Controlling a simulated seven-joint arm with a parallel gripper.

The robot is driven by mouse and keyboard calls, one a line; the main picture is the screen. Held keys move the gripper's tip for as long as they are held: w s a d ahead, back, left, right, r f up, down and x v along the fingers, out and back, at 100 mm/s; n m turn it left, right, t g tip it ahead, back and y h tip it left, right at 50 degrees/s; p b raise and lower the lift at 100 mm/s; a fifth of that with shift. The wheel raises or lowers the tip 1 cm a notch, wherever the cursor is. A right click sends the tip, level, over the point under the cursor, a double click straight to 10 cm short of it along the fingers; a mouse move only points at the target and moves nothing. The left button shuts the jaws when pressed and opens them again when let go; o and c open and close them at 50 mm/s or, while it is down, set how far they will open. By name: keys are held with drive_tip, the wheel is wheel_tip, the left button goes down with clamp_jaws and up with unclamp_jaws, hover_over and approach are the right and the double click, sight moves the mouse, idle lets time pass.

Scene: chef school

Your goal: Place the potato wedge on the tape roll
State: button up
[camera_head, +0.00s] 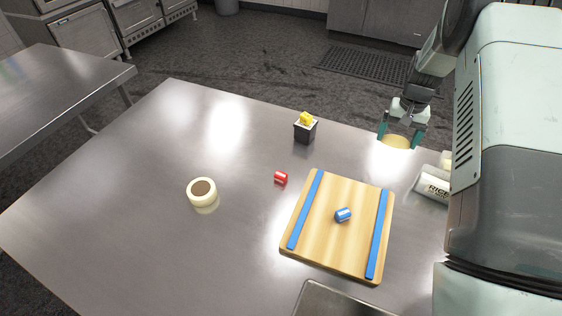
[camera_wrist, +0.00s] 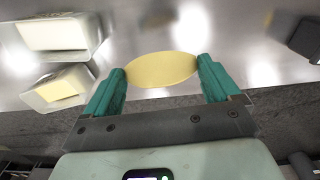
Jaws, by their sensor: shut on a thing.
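My gripper (camera_head: 400,138) is at the right back of the steel table, near my own body. It is shut on the potato wedge (camera_wrist: 162,70), a pale yellow oval piece held between its two teal fingers. The wedge also shows in the head view (camera_head: 397,142), just below the fingertips. How high it is above the table I cannot tell exactly. The tape roll (camera_head: 202,187) is cream with a brown middle and lies flat at the left of the table, far from my gripper. Its top is bare.
A wooden board (camera_head: 335,250) with blue strips carries a blue can (camera_head: 343,215). A red can (camera_head: 281,177) lies left of it. A black box (camera_head: 305,131) with a yellow thing stands at the back. White rice packs (camera_head: 433,185) are at the right. The table around the tape roll is clear.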

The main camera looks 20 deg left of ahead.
drive_tip(key=s+a+r+n, duration=0.1)
drive_tip(key=s+a+n, duration=0.15)
drive_tip(key=a, duration=0.55)
drive_tip(key=s+a+n, duration=0.2)
drive_tip(key=a+n, duration=0.1)
drive_tip(key=a, duration=0.6)
drive_tip(key=n, duration=1.2)
hover_over(199, 188)
wheel_tip(199, 188, down, 2)
drive_tip(key=shift+f, duration=2.65)
